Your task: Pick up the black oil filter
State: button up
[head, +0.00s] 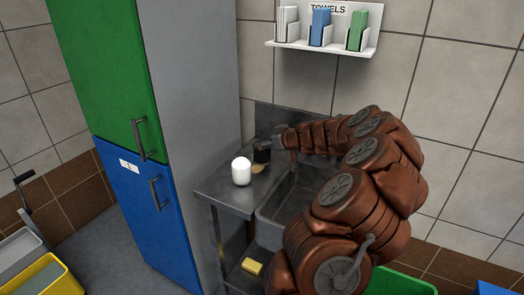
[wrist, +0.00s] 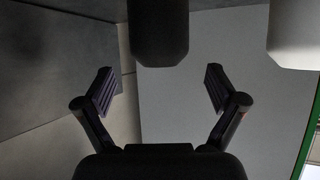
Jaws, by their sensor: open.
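The black oil filter (head: 262,152) stands on the metal counter beside the sink in the head view. In the wrist view it is a dark rounded cylinder (wrist: 159,32) at the top centre, ahead of the fingers and in line with the gap between them. My gripper (wrist: 158,82) is open and empty, with its two fingers spread wide. In the head view my gripper (head: 279,142) is small and dark, just right of the filter. The filter is not between the fingertips in the wrist view.
A white rounded container (head: 241,172) stands left of the filter; it also shows at the wrist view's upper right (wrist: 295,35). A small tan item (head: 257,168) lies near the filter. The sink basin (head: 285,200) is to the right, and a tall green-and-blue cabinet (head: 150,205) stands left.

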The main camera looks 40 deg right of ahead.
jog(key=shift+p+x, duration=0.3)
jog(key=shift+x, duration=1.4)
jog(key=shift+c, duration=0.4)
jog(key=c, duration=1.4)
jog(key=shift+c, duration=0.2)
